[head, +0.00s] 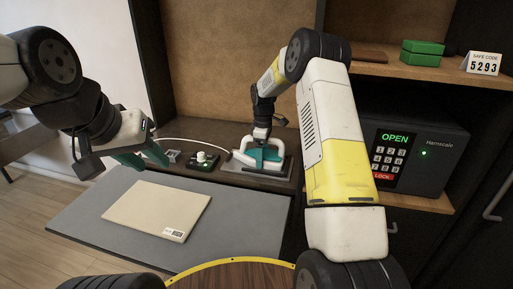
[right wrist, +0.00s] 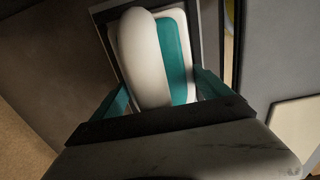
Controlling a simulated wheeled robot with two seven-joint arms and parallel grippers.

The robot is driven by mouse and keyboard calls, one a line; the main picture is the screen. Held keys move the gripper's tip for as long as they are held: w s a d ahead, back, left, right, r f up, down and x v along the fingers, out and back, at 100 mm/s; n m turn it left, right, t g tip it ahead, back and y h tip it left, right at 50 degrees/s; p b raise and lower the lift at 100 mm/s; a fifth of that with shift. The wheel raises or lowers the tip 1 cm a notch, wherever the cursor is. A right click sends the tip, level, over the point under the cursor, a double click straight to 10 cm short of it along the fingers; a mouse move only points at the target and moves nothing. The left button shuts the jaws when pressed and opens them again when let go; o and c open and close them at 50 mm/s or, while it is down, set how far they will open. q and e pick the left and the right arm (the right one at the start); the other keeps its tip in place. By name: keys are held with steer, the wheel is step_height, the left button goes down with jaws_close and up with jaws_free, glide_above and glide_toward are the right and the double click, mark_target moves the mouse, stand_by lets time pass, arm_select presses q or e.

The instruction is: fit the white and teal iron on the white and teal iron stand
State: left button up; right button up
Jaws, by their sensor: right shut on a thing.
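The white and teal iron (head: 262,154) is at the back of the vanity, below my right gripper (head: 262,138). My right gripper is shut on its white handle; in the right wrist view the handle (right wrist: 143,60) lies between the teal fingers. The white and teal iron stand (head: 243,158) is directly under the iron, and its white rim also shows in the right wrist view (right wrist: 189,40). I cannot tell whether the iron rests fully on it. My left gripper (head: 152,160) is open and empty above the left part of the vanity.
A grey mat (head: 90,222) in front holds a beige flat board (head: 160,208) with a label. A small dark box with a white knob (head: 203,158) stands left of the stand. A black safe (head: 430,150) reading OPEN and a shelf with green boxes (head: 422,52) are right.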

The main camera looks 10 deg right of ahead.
steer(key=o, duration=1.9)
steer(key=shift+f, duration=0.1)
steer(key=r, duration=1)
steer(key=shift+s, duration=0.4)
steer(key=s+r+m+t, duration=0.3)
steer(key=s+r+m, duration=0.1)
steer(key=s+r, duration=0.8)
steer(key=shift+s+r+m+t+y, duration=0.5)
steer(key=shift+s+m, duration=0.95)
steer(key=shift+s, duration=2.55)
steer(key=shift+s+r+m+t+y, duration=0.25)
steer(key=shift+s+r+m+t, duration=0.85)
steer(key=shift+s, duration=2.9)
steer(key=shift+s+r+m+y, duration=0.35)
steer(key=shift+s+m, duration=1.5)
steer(key=shift+s, duration=2.15)
